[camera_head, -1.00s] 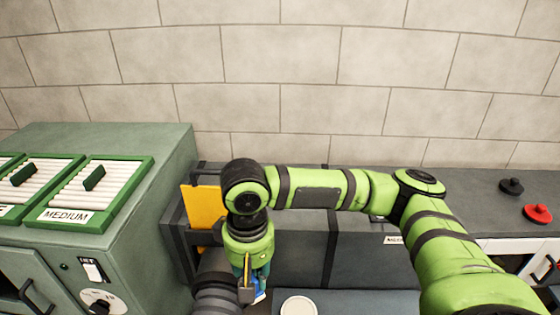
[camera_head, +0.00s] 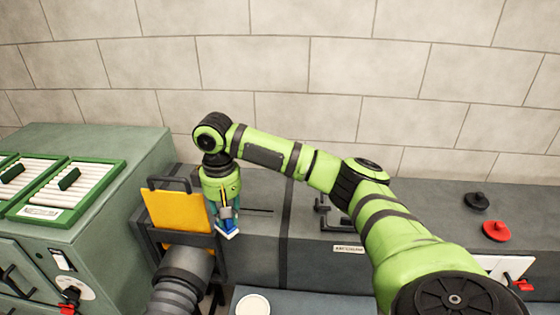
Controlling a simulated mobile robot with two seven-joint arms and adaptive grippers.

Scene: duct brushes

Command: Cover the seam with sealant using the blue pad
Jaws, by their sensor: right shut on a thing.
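My right gripper (camera_head: 226,212) points down and is shut on the blue pad (camera_head: 228,233), which has a pale lower edge. The pad is just right of the yellow-orange plate (camera_head: 180,212), in front of the grey duct (camera_head: 255,245); I cannot tell whether it touches anything. A dark band (camera_head: 286,225) runs up the duct to the right of the pad; I cannot tell if this is the seam. A round pale tub or lid (camera_head: 253,305) shows at the bottom edge. No sealant can be made out. My left gripper is not in view.
A dark ribbed hose (camera_head: 184,278) stands below the plate. A green cabinet (camera_head: 118,150) with framed brush panels is at left. A black knob (camera_head: 477,200) and a red knob (camera_head: 496,231) sit on the duct top at right. A black bracket (camera_head: 330,212) stands near my forearm.

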